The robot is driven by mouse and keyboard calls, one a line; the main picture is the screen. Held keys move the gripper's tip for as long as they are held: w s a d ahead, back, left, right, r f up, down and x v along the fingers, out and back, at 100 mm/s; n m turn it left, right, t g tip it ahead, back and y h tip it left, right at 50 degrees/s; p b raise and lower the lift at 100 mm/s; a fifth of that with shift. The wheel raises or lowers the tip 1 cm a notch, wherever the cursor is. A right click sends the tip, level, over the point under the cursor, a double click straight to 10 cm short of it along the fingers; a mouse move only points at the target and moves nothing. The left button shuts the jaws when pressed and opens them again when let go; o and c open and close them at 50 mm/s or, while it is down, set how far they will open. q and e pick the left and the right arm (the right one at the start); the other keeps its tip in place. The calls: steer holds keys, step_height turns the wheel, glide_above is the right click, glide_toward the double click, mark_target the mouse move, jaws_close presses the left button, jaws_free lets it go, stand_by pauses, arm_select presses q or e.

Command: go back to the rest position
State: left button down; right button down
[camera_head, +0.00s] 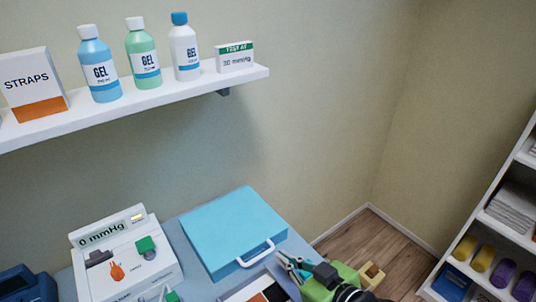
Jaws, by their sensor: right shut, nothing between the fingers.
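My right gripper (287,262) shows at the bottom of the head view, right of centre. Its fingertips point up and left, close to the white handle of a light-blue case (232,226). I cannot tell whether they touch the handle. The gripper is shut, and no object shows between its fingers. Its dark wrist runs out of the bottom edge. My left gripper is not in view.
A white device (126,262) reading "0 mmHg" stands on the blue-grey table, left of the case. A wall shelf (170,94) holds bottles and boxes. White shelving (490,226) stands right; floor (362,240) between is clear.

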steer(key=s+d+f+g+h, duration=0.1)
steer(key=s+d+f, duration=0.1)
steer(key=s+d+f+m+g+h, duration=0.1)
steer(key=s+d+f, duration=0.1)
steer(key=f, duration=0.1)
steer(key=s+d+f+m+h, duration=0.1)
steer(key=s+d+f, duration=0.1)
steer(key=f, duration=0.1)
steer(key=shift+s+f+g, duration=0.1)
steer(key=shift+s+g, duration=0.05)
steer(key=shift+g, duration=0.25)
steer(key=s+d+f+m+g+h, duration=0.1)
steer(key=s+d+f+g+h, duration=0.1)
steer(key=s+d+f, duration=0.3)
steer(key=s+d+f+m+g+h, duration=0.1)
steer(key=s+d+m+g+h, duration=0.15)
steer(key=s, duration=0.35)
steer(key=s+f+g+b, duration=0.1)
steer(key=s+f, duration=0.1)
steer(key=f, duration=1.3)
steer(key=s+f+g+b, duration=0.1)
steer(key=s+f, duration=0.1)
steer(key=f, duration=1.2)
steer(key=s+d+f, duration=0.2)
steer(key=s+f, duration=0.6)
steer(key=s+d+f+n+b, duration=0.1)
steer(key=s+d+f, duration=0.1)
steer(key=s+f, duration=0.6)
steer(key=shift+f+g, duration=0.35)
steer(key=shift+f, duration=0.2)
